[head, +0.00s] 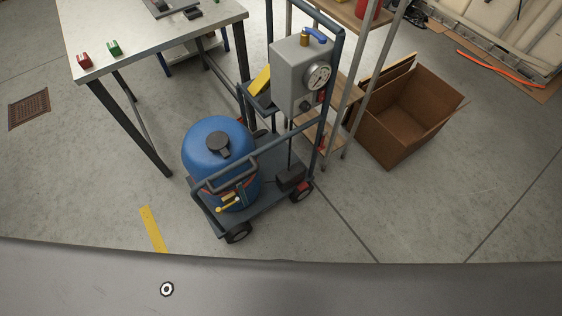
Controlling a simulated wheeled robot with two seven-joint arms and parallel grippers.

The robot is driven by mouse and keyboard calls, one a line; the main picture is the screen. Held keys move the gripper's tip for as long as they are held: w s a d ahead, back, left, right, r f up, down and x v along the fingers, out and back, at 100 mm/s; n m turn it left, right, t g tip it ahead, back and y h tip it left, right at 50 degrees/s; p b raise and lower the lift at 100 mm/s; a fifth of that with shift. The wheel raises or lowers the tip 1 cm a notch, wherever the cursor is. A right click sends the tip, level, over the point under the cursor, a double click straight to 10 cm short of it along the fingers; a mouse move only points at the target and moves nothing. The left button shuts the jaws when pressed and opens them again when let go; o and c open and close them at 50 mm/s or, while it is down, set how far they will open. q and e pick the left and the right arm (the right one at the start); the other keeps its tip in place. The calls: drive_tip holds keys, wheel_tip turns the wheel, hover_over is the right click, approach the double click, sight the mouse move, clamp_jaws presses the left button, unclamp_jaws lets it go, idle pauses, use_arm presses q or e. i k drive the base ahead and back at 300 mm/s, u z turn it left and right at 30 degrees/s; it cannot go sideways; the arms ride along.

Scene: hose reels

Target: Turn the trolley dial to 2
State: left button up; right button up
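The trolley (262,203) stands on the floor near the middle of the head view. It has a dark blue-grey frame and black wheels. A grey box (290,88) is mounted high on its frame. The round white dial (318,77) is on the box's right-hand face; its markings and setting are too small to read. A small dark knob (306,105) sits below the dial. A blue lever (315,35) and a brass fitting are on top of the box. Neither of my grippers is in view.
A blue tank (217,148) stands on the trolley. A workbench (150,45) with red and green items is at the upper left. A shelf rack (345,95) and an open cardboard box (402,125) stand just right of the trolley. The floor at the lower right is clear.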

sight(304, 107)
drive_tip(key=z, duration=2.65)
drive_tip(key=i, duration=2.6)
drive_tip(key=u, duration=3.25)
